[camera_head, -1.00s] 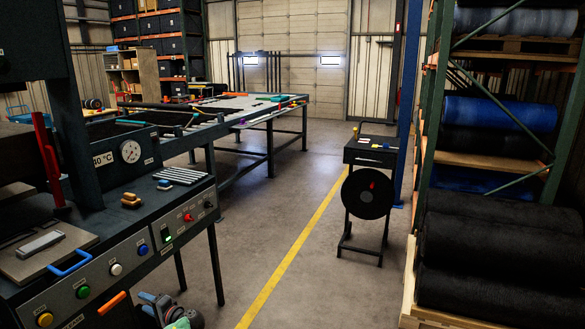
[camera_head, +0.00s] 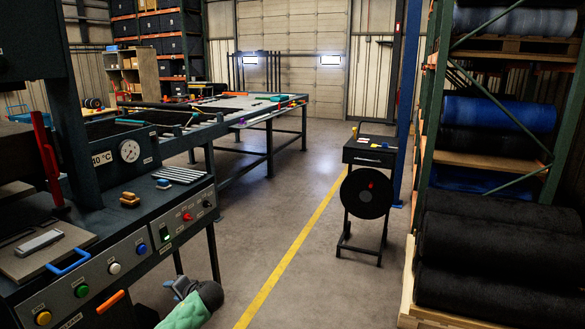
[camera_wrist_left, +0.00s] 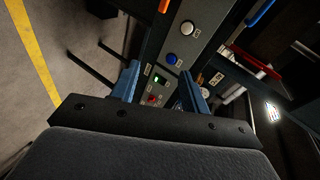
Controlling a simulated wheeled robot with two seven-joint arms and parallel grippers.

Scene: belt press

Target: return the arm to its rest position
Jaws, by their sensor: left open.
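My left gripper (camera_head: 178,287) shows at the bottom of the head view, in front of the press's control panel and above the floor. A green-covered part of my left arm is below it. In the left wrist view, the two blue fingers of the left gripper (camera_wrist_left: 160,90) stand apart with nothing between them. Panel buttons and a green-lit switch (camera_wrist_left: 159,82) show beyond them. My right gripper is in neither view.
The press panel (camera_head: 128,255) with its buttons is at the left. A black stand with a reel (camera_head: 368,193) is right of the yellow floor line (camera_head: 290,255). A rack with rolls (camera_head: 500,210) is at the right. The middle floor is clear.

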